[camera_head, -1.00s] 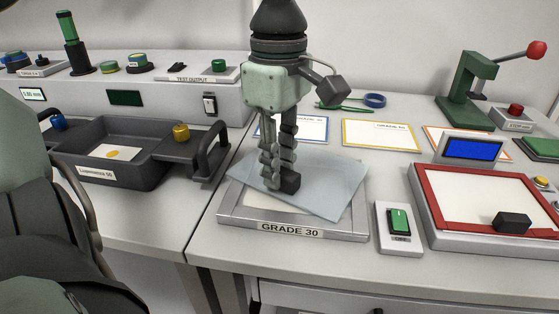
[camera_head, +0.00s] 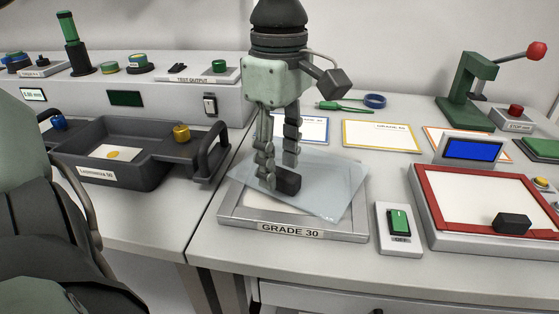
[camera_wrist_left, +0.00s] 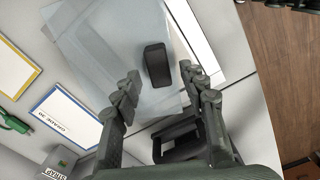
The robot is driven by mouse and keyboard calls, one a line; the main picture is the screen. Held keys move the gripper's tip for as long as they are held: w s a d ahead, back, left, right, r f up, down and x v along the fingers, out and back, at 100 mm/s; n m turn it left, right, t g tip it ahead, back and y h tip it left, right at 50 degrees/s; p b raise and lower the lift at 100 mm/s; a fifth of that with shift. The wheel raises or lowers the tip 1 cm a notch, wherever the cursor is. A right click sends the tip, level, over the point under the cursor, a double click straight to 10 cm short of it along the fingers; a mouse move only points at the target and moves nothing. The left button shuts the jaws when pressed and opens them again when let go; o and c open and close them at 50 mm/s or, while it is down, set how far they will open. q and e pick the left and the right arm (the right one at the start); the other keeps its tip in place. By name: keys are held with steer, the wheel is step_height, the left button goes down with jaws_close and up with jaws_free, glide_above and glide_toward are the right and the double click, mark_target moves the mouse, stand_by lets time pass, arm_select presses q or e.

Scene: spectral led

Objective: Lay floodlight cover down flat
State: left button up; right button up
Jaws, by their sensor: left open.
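The floodlight cover (camera_head: 335,188) is a translucent pale sheet with a black block handle (camera_head: 288,183). It lies over the grey frame labelled GRADE 30 (camera_head: 292,229), turned askew to it, with its right corner reaching past the frame's back right edge. I cannot tell if it touches the frame all over. My left gripper (camera_head: 278,170) points down at the handle with its fingers spread. In the left wrist view the handle (camera_wrist_left: 157,64) stands clear between and beyond the open fingertips (camera_wrist_left: 164,84), on the sheet (camera_wrist_left: 110,45).
A green switch box (camera_head: 399,228) stands just right of the frame. Further right is a red-framed panel (camera_head: 432,216) with a black block (camera_head: 512,222). A dark tray (camera_head: 130,170) is at left. Blue and yellow bordered cards (camera_head: 381,135) lie behind.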

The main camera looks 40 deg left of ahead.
arm_select(q)
step_height(320, 180, up, 12)
steer(key=shift+f, duration=0.25)
